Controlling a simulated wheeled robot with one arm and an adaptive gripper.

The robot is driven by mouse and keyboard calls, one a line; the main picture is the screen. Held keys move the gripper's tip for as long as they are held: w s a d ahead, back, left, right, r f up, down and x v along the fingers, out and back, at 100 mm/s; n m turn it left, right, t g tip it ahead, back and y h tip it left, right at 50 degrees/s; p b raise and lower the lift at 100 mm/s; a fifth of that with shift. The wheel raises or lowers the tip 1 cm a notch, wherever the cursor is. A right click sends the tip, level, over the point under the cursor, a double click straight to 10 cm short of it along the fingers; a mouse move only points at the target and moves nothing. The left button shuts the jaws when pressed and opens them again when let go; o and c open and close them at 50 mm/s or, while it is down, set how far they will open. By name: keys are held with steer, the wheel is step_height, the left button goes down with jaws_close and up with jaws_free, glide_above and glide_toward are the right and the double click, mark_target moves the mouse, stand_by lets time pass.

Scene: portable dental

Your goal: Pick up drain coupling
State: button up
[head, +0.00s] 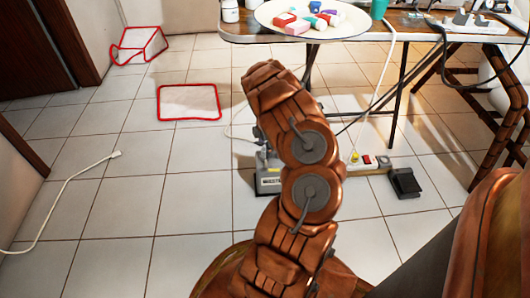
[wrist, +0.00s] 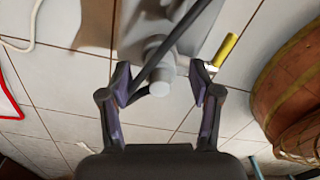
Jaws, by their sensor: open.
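In the wrist view my gripper (wrist: 161,84) is open, with one finger on each side of a pale grey round stub (wrist: 160,82), which looks like the drain coupling. The stub sits at the near end of a grey unit (wrist: 140,25), and a dark hose passes diagonally close by it. I cannot tell how far the stub is from the fingers; no grip on it shows. In the head view a grey unit (head: 268,181) stands on the tiled floor, partly hidden by my arm. My gripper and the stub cannot be made out there.
A yellow-handled piece (wrist: 226,48) lies right of the stub. A power strip (head: 372,164) and a black pedal (head: 405,183) lie on the floor at right. A table (head: 400,28) with a tray (head: 265,17) stands behind. Red-edged pieces (head: 188,102) and a white cable (head: 75,177) lie left.

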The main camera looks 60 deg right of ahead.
steer(key=c, duration=1.2)
steer(key=shift+r, duration=0.15)
